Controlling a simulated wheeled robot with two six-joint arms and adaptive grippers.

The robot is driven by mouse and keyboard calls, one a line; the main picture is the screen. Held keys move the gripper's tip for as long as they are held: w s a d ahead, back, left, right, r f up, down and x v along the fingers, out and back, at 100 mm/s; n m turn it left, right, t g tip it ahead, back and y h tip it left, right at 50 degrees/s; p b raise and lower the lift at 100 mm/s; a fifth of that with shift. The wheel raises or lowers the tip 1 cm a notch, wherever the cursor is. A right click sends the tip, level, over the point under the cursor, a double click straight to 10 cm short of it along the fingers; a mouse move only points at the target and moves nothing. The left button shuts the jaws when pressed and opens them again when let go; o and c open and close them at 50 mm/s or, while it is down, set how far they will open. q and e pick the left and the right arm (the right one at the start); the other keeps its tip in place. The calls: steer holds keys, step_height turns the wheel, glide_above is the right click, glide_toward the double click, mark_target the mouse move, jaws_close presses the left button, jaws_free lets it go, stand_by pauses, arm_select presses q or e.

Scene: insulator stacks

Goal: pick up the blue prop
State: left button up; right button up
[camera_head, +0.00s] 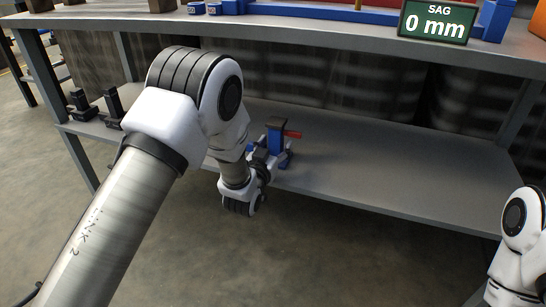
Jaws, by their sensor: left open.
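The blue prop (275,141) stands upright on the grey lower shelf, near its front edge. It has a dark top, a red handle to the right and a blue foot. My left gripper (262,162) is at the near left side of the prop, low down, and points toward it. The gripper is open. It is small and dark here and partly overlaps the prop's base, so I cannot tell whether its fingers touch the prop. My right gripper is out of view; only part of my right arm shows at the lower right edge.
The lower shelf (400,170) is clear to the right of the prop. Black clamp-like parts (113,106) stand on its left end. The upper shelf (300,32) hangs above, bearing blue parts and a sign (437,22) reading "SAG 0 mm". Dark ribbed stacks stand behind.

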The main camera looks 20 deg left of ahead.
arm_select(q)
steer(key=shift+w, duration=0.55)
jaws_close()
steer(key=shift+r, duration=0.1)
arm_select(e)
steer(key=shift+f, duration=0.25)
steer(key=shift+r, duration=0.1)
